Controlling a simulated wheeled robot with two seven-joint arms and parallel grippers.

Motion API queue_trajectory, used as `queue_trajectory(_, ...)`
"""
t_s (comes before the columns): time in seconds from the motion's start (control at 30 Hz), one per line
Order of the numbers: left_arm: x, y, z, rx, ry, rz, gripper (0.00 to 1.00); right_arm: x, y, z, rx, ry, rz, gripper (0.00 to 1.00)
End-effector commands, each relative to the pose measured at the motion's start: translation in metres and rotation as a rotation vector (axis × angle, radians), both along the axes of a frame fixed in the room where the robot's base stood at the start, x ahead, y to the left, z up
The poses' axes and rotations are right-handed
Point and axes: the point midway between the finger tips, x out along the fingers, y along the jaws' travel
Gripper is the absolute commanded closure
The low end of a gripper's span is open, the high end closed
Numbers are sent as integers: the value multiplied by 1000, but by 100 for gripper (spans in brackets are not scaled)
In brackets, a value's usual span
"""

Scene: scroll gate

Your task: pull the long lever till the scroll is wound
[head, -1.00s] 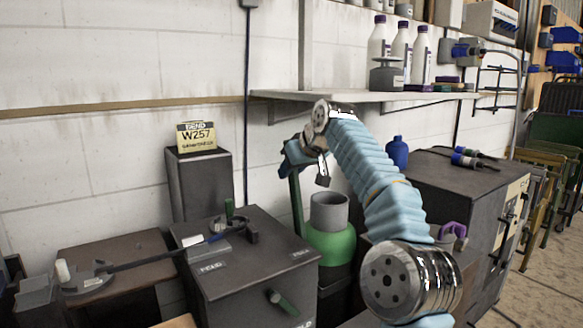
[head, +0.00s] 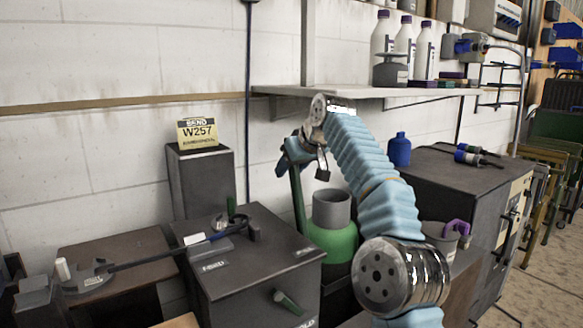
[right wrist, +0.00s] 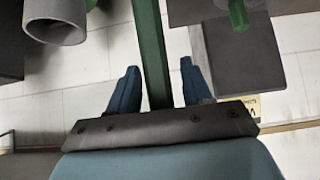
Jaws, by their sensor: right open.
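The long green lever (head: 299,207) stands nearly upright, leaning slightly, right of a dark machine box (head: 255,262). My right gripper (head: 288,160) is at the lever's upper end. In the right wrist view the lever (right wrist: 151,50) runs between the two blue fingers of the open gripper (right wrist: 157,80), with visible gaps on both sides. The lever's foot is hidden behind the box. A dark rod with a blue part (head: 150,260) lies from a flat plate at the left to the box top. I cannot make out a wound scroll. My left gripper is not in view.
A green container with a grey cylinder (head: 331,210) stands close right of the lever. A dark pillar with a yellow W257 sign (head: 198,132) is behind. A shelf (head: 370,93) with bottles hangs above. A dark cabinet (head: 455,190) stands at the right.

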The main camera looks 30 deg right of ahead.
Motion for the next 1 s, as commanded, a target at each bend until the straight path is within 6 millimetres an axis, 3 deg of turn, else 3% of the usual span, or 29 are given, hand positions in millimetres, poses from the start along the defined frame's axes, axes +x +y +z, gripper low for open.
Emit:
queue_trajectory(0.53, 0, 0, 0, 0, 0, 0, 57, -49, -4, 51, -1, -1, 0, 51)
queue_trajectory(1.0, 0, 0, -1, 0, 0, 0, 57, -51, -1, 55, 2, -26, 25, 51)
